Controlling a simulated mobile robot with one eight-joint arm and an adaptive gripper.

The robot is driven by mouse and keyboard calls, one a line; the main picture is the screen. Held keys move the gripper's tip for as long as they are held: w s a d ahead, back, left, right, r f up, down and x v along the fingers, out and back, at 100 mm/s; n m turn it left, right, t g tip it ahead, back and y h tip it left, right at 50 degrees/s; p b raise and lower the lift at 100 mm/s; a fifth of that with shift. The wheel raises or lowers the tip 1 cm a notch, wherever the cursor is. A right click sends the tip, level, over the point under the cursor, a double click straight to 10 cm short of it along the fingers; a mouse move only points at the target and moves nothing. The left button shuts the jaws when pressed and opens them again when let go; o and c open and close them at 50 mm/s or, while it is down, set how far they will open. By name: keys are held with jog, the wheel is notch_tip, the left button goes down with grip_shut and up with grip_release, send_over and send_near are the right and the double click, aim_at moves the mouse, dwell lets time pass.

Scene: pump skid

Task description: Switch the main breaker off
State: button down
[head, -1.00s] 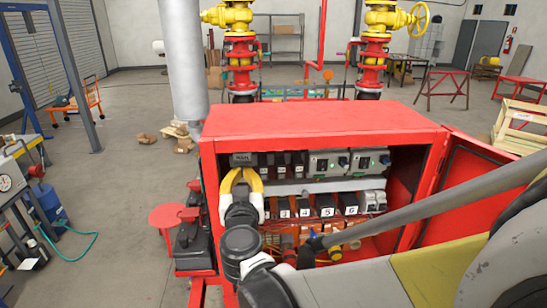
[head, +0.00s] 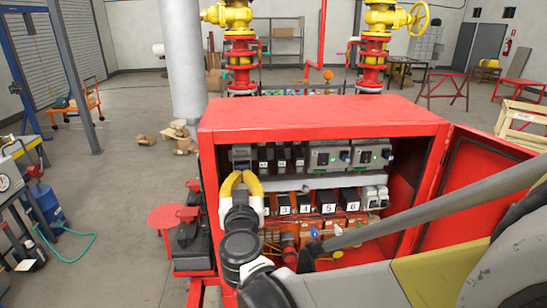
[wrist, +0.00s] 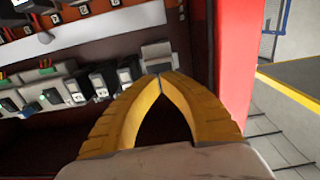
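The open red cabinet (head: 320,116) holds two rows of electrical devices. A larger grey breaker (head: 241,153) at the left end of the upper row appears to be the main breaker; it also shows in the wrist view as a grey block (wrist: 158,54). My gripper (head: 242,174) has yellow fingers just below and in front of this breaker. In the wrist view the fingertips (wrist: 160,76) meet at the breaker's near edge, with nothing visible between them. I cannot tell whether they touch it. The breaker's lever position is unclear, partly hidden by the fingers.
Smaller breakers (head: 282,157) and grey units with knobs (head: 328,157) sit to the right. Numbered black blocks (head: 303,202) line the lower row. The cabinet's left wall is close to my gripper. The red door (head: 470,190) stands open at right.

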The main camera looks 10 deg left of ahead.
dwell(0.3)
jog(key=v, duration=0.7)
jog(key=shift+r, duration=0.3)
jog(key=d+f+m+g+h+b, duration=0.25)
jog(key=d+f+b, duration=0.55)
jog(key=d, duration=0.4)
jog(key=d+f+m+g+h+b, duration=0.15)
jog(key=d+f+h+b, duration=0.3)
jog(key=d+f, duration=0.6)
jog(key=s+d+f+g+y+b, duration=0.1)
jog(key=s+d+f+g+b, duration=0.2)
jog(key=s+d+f+b, duration=0.2)
jog(key=s+d+f+n+g+y+b, duration=0.1)
jog(key=s+d+f+g+b, duration=0.2)
jog(key=f, duration=1.1)
jog(key=s+d+b, duration=0.3)
jog(key=s+b, duration=0.3)
jog(key=s, duration=0.2)
jog(key=shift+s+y, duration=0.3)
jog(key=shift+s, duration=0.1)
